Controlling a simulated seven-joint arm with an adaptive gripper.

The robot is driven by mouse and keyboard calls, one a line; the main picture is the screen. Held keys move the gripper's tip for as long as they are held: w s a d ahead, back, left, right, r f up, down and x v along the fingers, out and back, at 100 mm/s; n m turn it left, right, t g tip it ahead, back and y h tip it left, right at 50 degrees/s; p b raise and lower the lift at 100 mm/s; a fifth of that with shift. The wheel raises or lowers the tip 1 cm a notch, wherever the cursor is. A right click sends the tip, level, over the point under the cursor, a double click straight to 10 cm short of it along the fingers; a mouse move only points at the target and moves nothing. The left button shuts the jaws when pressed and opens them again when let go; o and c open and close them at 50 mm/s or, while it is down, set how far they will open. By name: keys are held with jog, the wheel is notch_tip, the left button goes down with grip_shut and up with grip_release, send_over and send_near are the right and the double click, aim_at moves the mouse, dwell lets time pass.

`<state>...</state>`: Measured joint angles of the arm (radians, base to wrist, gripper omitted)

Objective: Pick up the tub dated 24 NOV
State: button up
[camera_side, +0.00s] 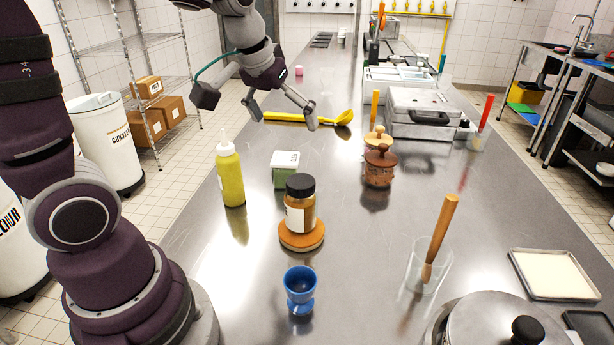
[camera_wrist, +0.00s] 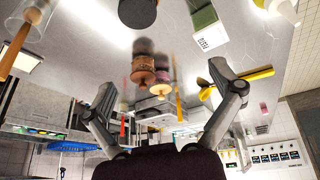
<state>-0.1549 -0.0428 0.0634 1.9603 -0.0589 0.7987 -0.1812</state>
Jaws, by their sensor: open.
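A small green tub with a whitish lid (camera_side: 286,170) stands on the steel counter, left of centre in the side view. In the wrist view the green tub (camera_wrist: 207,30) shows at the top right, with a white label whose dark print is too small to read surely. No date is legible in the side view. My gripper (camera_side: 284,116) is open and empty, above the counter and farther back than the tub, clear of it. In the wrist view my gripper (camera_wrist: 163,80) has its two fingers spread wide with nothing between them.
A yellow squeeze bottle (camera_side: 231,178) stands left of the tub. A brown jar (camera_side: 300,205) on a round wooden board (camera_side: 302,241) stands close in front. Brown pots (camera_side: 379,166) are to the right. A yellow spoon (camera_side: 335,118) lies behind. A blue cup (camera_side: 300,290) stands nearest.

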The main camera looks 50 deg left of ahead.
aim_at(285, 160)
jog(key=w+a+f+n, duration=0.1)
jog(key=w+a+f, duration=0.1)
jog(key=a+f, duration=0.2)
jog(key=w+a+f+n+g+y, duration=0.1)
jog(key=w+a+f+n, duration=0.1)
jog(key=a+f, duration=0.3)
jog(key=w+a+f+n+y, duration=0.1)
jog(key=w+a+f, duration=0.3)
jog(key=f, duration=0.5)
jog(key=shift+w+a+f+n+g, duration=0.25)
jog(key=shift+a+f+n+g, duration=0.05)
jog(key=c, duration=1.3)
